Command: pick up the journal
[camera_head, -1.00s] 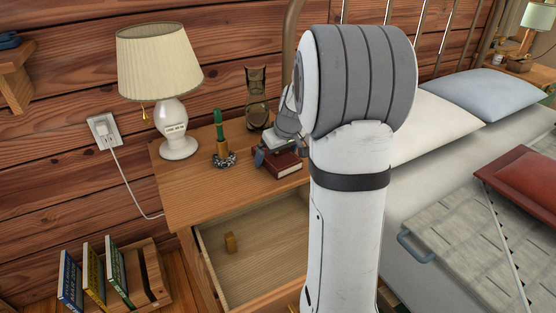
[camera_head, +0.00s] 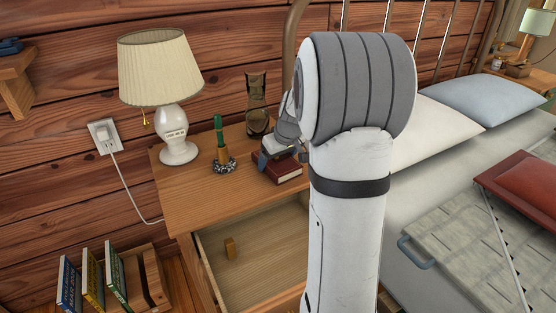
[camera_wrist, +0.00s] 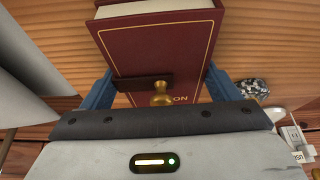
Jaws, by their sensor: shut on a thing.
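The journal is a dark red book (camera_head: 277,170) with a gold border line, a strap and a brass clasp. In the head view it is at the right side of the nightstand top, partly hidden by my arm. In the wrist view the journal (camera_wrist: 160,50) lies between the two blue fingers of my gripper (camera_wrist: 158,88), one at each side of the cover. My gripper is shut on it. I cannot tell whether the journal touches the wood below or is slightly raised.
The nightstand (camera_head: 190,195) holds a lamp (camera_head: 176,120), a green candle in a holder (camera_head: 221,150) and an hourglass (camera_head: 257,105). A bed (camera_head: 400,190) stands to the right.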

